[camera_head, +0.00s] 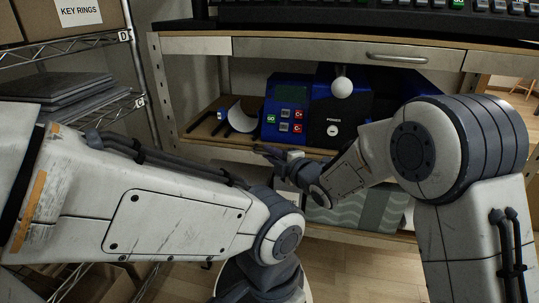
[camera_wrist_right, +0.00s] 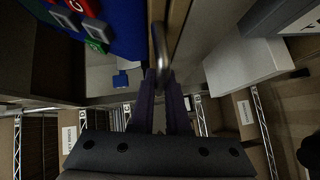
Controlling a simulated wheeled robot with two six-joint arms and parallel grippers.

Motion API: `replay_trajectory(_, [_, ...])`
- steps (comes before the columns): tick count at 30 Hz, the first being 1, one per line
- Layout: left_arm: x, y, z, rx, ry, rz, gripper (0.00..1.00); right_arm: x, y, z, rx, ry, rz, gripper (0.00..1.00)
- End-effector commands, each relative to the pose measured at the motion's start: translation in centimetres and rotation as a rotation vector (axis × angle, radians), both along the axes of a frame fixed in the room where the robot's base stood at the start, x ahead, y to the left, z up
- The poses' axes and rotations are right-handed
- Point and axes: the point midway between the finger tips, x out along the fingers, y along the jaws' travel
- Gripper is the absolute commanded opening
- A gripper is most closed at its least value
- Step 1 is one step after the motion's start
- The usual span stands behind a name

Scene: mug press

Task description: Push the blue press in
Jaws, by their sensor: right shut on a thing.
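The blue press (camera_head: 289,94) stands on the shelf under the desk, with a small screen, a green GO button and red buttons on its front. Its black POWER panel (camera_head: 333,125) is to the right. The press also shows at the upper left in the right wrist view (camera_wrist_right: 122,28). My right gripper (camera_head: 266,152) is low in front of the press, near the shelf's front edge. In the right wrist view its fingers (camera_wrist_right: 161,82) are together on a grey rounded bar (camera_wrist_right: 160,42); what the bar belongs to is unclear.
A white cylinder (camera_head: 243,115) lies left of the press, beside dark prongs. A white knob (camera_head: 341,88) shows above the panel. A drawer (camera_head: 300,47) is overhead. A wire rack (camera_head: 84,60) stands left; a patterned box (camera_head: 355,209) is below.

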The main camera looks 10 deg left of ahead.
Motion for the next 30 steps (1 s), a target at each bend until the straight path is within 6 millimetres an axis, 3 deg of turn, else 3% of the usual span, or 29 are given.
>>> replay_trajectory(1, [0.0,0.0,0.0,0.000,0.000,0.000,0.43,0.3,-0.2,0.2,0.003,-0.003,-0.008,0.25])
replay_trajectory(3, [0.0,0.0,0.0,0.000,0.000,0.000,0.43,0.3,-0.2,0.2,0.004,-0.003,-0.007,0.43])
replay_trajectory(14, [0.0,0.0,0.1,0.000,0.000,0.000,0.43,0.0,-0.5,0.2,0.002,-0.002,-0.007,0.43])
replay_trajectory(30, [0.0,0.0,1.9,0.000,0.000,0.000,0.43,-6.2,-6.8,1.6,0.003,-0.001,-0.008,0.43])
